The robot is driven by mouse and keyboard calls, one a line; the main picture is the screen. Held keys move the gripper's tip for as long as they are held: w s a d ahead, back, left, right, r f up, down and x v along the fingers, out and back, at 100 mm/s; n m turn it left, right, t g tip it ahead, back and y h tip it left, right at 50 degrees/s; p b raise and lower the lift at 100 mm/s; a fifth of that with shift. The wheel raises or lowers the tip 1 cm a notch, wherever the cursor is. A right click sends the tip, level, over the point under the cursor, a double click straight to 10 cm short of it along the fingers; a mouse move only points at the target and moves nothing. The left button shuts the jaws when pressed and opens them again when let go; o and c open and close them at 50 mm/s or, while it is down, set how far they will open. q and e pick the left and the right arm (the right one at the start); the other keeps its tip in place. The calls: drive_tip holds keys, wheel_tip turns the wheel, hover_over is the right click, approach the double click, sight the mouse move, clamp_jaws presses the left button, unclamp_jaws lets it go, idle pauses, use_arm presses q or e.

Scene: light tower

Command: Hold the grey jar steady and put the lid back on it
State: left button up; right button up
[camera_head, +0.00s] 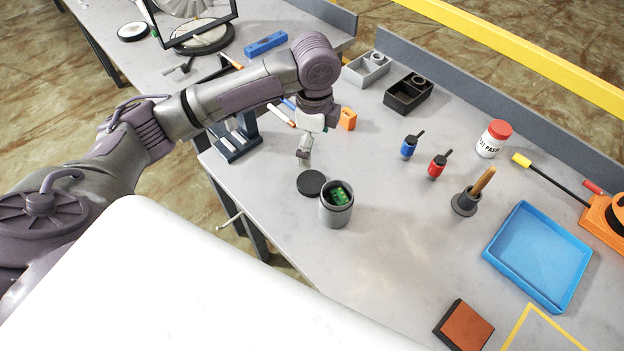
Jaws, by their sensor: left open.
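The grey jar (336,211) stands upright and open on the workbench, with a green item (338,194) inside it. The dark round lid (311,183) lies just left of and behind the jar. It looks flat on the bench. My left gripper (304,160) points down just behind the lid, apart from the jar. It is open, and I see nothing between its fingers. My right gripper is not in view.
A blue tray (538,257) and a brown block (463,326) lie to the right. A white tub with a red cap (494,139), blue and red bottles (437,166) and a brush in a holder (465,203) stand behind. The bench right of the jar is clear.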

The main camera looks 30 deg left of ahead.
use_arm(q)
drive_tip(key=p, duration=0.1)
hover_over(312, 182)
drive_tip(key=f, duration=0.8)
drive_tip(key=shift+d+f, duration=0.1)
drive_tip(key=shift+d, duration=0.2)
drive_tip(key=shift+f, duration=0.25)
drive_tip(key=shift+a+f+p, duration=0.15)
drive_tip(key=shift+f+p, duration=0.2)
drive_tip(key=shift+f, duration=0.05)
drive_tip(key=f+p, duration=0.1)
drive_tip(key=f, duration=0.3)
drive_tip(key=shift+a+f, duration=0.2)
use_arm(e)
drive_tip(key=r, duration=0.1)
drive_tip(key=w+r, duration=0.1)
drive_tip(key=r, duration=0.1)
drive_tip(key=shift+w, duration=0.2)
use_arm(q)
drive_tip(key=c, duration=0.6)
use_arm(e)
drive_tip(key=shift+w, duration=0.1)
